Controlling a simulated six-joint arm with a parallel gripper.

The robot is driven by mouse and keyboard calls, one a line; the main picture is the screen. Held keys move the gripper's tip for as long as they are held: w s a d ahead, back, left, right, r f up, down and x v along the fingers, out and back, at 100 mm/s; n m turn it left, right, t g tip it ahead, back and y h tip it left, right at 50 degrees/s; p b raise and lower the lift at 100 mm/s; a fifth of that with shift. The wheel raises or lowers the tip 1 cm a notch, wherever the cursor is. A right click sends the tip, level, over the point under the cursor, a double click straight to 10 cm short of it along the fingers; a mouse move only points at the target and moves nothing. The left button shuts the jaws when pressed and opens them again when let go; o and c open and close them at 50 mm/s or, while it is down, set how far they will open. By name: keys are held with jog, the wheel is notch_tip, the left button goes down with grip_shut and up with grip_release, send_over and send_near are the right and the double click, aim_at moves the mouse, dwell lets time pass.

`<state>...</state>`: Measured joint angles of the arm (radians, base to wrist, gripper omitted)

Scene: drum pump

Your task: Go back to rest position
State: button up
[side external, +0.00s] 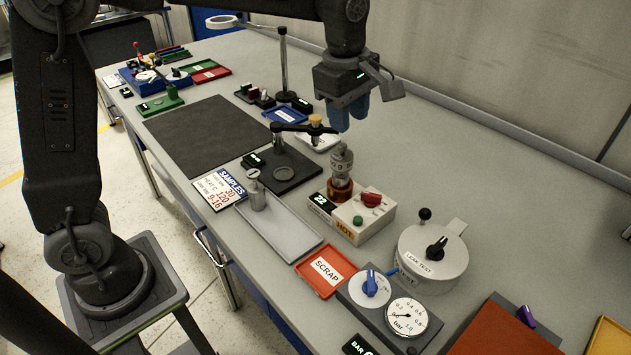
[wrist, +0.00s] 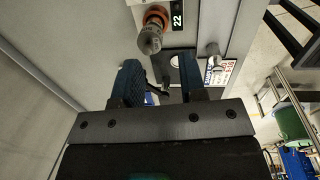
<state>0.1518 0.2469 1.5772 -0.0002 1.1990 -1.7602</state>
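My gripper (side external: 349,112) hangs in the air above the back part of the bench, fingers pointing down, clear of everything below. In the wrist view, its two blue fingers (wrist: 160,74) stand apart with nothing between them. The gripper is open and empty. A grey metal fitting (side external: 341,163) stands upright on a coppery seat on the white heater box (side external: 361,216), below the gripper in the side view. The fitting also shows at the top of the wrist view (wrist: 150,40), apart from the fingers.
A black lever stand (side external: 303,129) and a magnifier post (side external: 284,65) rise near the gripper. The leak-test pot (side external: 432,258) and gauge box (side external: 383,300) are in front. The dark mat (side external: 205,130) is clear.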

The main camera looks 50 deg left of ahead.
jog(key=s+a+m+t, duration=0.2)
jog(key=s+a+m, duration=0.1)
jog(key=s+m, duration=0.6)
jog(key=s+a+m+t, duration=0.2)
jog(key=s+a+m, duration=0.1)
jog(key=s+m, duration=0.6)
jog(key=s, duration=0.4)
jog(key=shift+s+a+f, duration=0.3)
jog(key=shift+s+f, duration=0.05)
jog(key=shift+f, duration=0.05)
